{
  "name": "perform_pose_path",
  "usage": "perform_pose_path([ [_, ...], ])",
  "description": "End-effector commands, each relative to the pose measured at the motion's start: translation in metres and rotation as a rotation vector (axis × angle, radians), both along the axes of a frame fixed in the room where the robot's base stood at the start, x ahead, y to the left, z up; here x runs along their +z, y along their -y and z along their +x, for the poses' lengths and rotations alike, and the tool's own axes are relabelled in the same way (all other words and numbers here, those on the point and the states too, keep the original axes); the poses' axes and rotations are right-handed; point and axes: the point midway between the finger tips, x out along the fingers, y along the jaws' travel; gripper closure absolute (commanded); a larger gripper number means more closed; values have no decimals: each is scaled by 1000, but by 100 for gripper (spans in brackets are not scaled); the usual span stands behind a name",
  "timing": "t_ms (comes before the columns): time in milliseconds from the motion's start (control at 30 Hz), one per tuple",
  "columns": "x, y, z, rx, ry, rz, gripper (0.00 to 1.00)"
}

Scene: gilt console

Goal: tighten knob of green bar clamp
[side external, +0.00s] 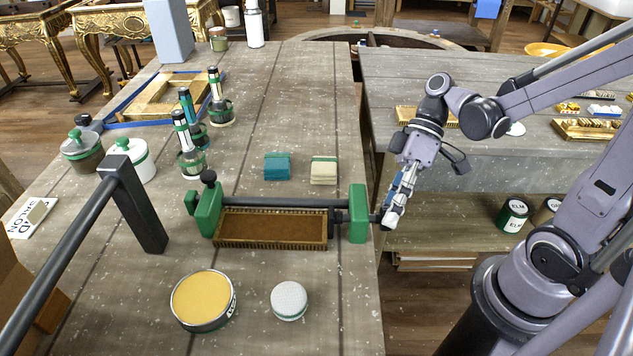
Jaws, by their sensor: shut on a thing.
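The green bar clamp (357,213) lies across the table with its dark bar running left to right. Its left green jaw (208,210) and right green jaw stand at either end of a brown wooden piece with a ridged gilt edge (270,229). The clamp's dark knob (376,218) sticks out to the right of the right jaw, at the table's right edge. My gripper (388,219) points down and is shut on the knob, with its fingers covering much of it. I cannot tell whether both jaws press on the wood.
A dark metal frame (135,205) stands at left, near brushes and jars. A gap separates the two tables.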

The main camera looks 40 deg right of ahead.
Motion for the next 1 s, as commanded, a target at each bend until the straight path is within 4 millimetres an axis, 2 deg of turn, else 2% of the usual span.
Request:
perform_pose_path([
  [100, -1, 0, -2, 1, -4, -5, 94],
  [133, -1, 0, -2, 1, -4, -5, 60],
  [200, -1, 0, -2, 1, -3, -5, 39],
  [667, 5, 6, 1, -1, -1, -3, 39],
  [967, 36, 37, 9, -6, 1, -7, 39],
  [1000, 42, 35, 8, -2, 2, -7, 39],
])
